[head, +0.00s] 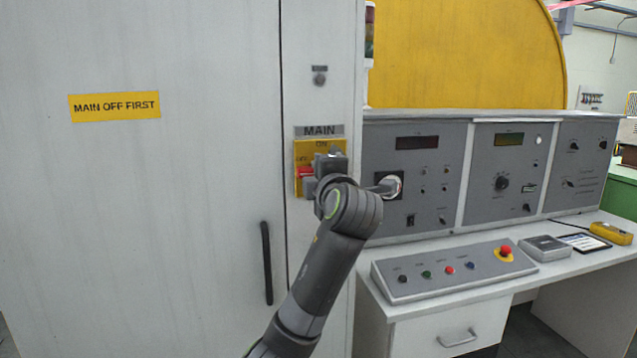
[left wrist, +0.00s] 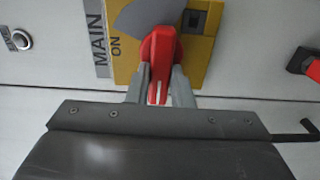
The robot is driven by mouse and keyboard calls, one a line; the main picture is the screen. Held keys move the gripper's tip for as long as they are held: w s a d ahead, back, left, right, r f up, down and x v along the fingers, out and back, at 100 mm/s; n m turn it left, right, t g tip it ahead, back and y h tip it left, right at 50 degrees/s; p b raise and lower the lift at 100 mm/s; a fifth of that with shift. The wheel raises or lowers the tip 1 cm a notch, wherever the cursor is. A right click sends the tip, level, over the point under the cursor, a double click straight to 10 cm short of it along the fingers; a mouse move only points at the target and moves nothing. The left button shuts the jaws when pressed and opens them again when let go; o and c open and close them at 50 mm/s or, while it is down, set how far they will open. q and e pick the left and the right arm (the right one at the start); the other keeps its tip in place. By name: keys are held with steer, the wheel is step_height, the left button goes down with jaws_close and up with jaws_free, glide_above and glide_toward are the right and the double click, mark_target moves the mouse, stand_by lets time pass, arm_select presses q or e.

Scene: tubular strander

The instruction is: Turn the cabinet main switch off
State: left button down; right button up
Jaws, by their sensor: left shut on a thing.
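The main switch sits on a yellow plate (head: 303,150) under the MAIN label (head: 319,131) on the grey cabinet. Its red handle (left wrist: 160,50) shows in the left wrist view between my fingers; in the head view only a red bit (head: 305,172) shows left of my gripper. My left gripper (head: 326,168) is shut on the handle, also seen in the left wrist view (left wrist: 158,88). The handle points sideways, toward the cabinet's left, away from the ON mark (left wrist: 116,46). Any OFF mark is hidden. My right gripper is in neither view.
The cabinet door has a yellow MAIN OFF FIRST sign (head: 114,106) and a black handle (head: 267,262). Right of the cabinet stands a control desk (head: 430,170) with a button box (head: 445,270). A yellow machine cover (head: 465,50) rises behind.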

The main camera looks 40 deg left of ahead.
arm_select(q)
steer(key=shift+r, duration=0.25)
stand_by(0.3)
steer(key=c, duration=1.5)
jaws_free()
steer(key=shift+w, duration=0.1)
steer(key=shift+o, duration=1.1)
steer(key=shift+w+a+f, duration=0.1)
steer(key=shift+w+f, duration=0.05)
steer(key=shift+f, duration=0.05)
steer(key=b+v, duration=0.5)
steer(key=v, duration=1.2)
steer(key=shift+s, duration=0.25)
